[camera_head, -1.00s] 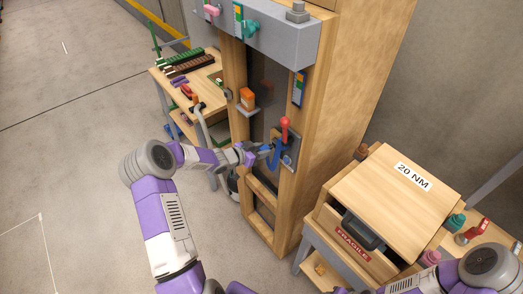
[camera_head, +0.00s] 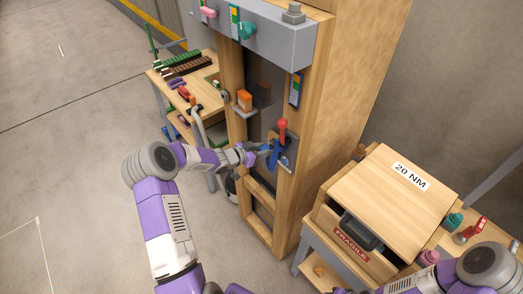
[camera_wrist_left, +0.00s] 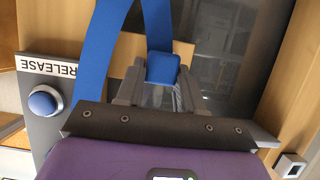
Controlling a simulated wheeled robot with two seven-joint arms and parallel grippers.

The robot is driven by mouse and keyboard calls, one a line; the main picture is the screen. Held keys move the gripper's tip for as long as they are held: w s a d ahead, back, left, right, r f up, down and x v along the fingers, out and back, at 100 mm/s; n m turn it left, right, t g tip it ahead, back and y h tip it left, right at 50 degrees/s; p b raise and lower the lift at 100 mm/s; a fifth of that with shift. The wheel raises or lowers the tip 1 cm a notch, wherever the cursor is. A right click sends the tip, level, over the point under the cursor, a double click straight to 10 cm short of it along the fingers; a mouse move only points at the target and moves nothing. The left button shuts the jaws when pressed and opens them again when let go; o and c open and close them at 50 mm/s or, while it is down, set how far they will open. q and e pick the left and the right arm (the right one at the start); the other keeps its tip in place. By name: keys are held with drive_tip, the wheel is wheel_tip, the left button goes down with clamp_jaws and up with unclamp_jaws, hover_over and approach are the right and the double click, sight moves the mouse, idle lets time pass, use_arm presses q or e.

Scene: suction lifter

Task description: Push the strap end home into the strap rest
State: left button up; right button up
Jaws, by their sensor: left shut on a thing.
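My left gripper (camera_head: 260,150) is at the front of the wooden cabinet, beside a grey plate (camera_head: 290,152) with a red-knobbed lever (camera_head: 283,128). A blue strap (camera_head: 274,155) hangs at this plate. In the left wrist view the left gripper (camera_wrist_left: 160,88) is shut on the blue strap end (camera_wrist_left: 163,67), which shows as a short block between the fingers. The strap band (camera_wrist_left: 103,45) loops up from there and out of the picture. I cannot make out the strap rest for certain. My right gripper is out of view.
A plate marked RELEASE with a blue button (camera_wrist_left: 43,101) lies left of the fingers in the left wrist view. An orange block (camera_head: 244,98) sits on a small ledge. A workbench (camera_head: 158,75) stands behind left, a wooden box marked 20 NM (camera_head: 385,185) at right.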

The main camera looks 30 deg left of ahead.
use_arm(q)
drive_tip(key=shift+w, duration=0.15)
drive_tip(key=shift+w+d, duration=0.2)
drive_tip(key=shift+w, duration=0.15)
drive_tip(key=o, duration=1.2)
drive_tip(key=shift+o, duration=0.2)
